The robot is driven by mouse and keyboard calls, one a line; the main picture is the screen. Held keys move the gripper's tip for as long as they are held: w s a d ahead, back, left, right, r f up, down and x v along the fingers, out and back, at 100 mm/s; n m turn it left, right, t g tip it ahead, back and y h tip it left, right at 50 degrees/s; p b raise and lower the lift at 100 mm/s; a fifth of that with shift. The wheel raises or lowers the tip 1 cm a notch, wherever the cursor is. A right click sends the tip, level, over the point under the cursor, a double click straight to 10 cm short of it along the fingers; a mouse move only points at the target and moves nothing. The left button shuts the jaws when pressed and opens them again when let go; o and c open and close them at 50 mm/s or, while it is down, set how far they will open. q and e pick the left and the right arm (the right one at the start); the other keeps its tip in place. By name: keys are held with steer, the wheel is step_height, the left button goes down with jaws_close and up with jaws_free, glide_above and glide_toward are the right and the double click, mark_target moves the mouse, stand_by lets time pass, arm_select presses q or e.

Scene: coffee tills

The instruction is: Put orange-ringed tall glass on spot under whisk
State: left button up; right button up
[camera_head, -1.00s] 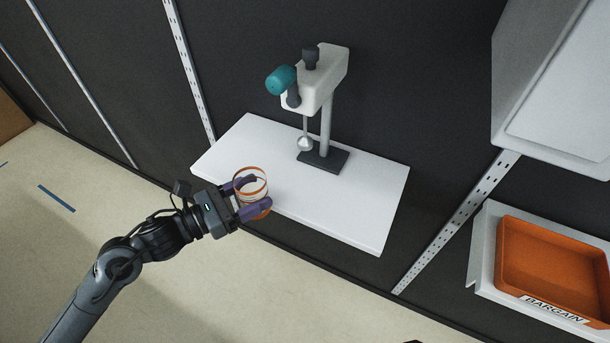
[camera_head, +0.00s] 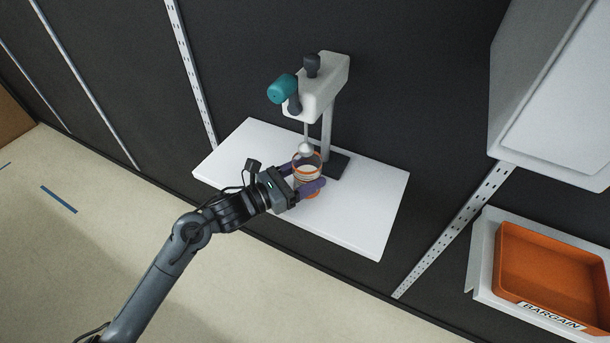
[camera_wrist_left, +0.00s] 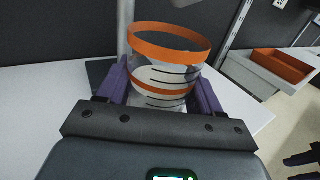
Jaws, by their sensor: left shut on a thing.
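The orange-ringed tall glass (camera_head: 308,172) is clear, with orange rings and dark lines on its side. My left gripper (camera_head: 308,179) is shut on it, with purple fingers on either side. The glass looks upright in the left wrist view (camera_wrist_left: 165,75). The mixer with the whisk stands on the white shelf (camera_head: 362,215). Its whisk (camera_head: 305,148) hangs just behind the glass rim in the head view; whether it is over the opening I cannot tell. The spot under the whisk is hidden by the glass and gripper. My right gripper is not in the head view.
The mixer has a white head (camera_head: 322,88), a teal knob (camera_head: 281,89) and a dark base (camera_head: 337,165). An orange bargain tray (camera_head: 550,270) sits on a separate shelf at right. The white shelf is clear to the right of the glass.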

arm_select(q)
steer(key=shift+s+a+f, duration=0.15)
steer(key=shift+a+f, duration=0.05)
steer(key=shift+f, duration=0.15)
steer(key=shift+d+f+b, duration=0.1)
steer(key=shift+f+b, duration=0.1)
steer(key=shift+b, duration=0.1)
steer(key=o, duration=1.2)
steer(key=shift+o, duration=0.2)
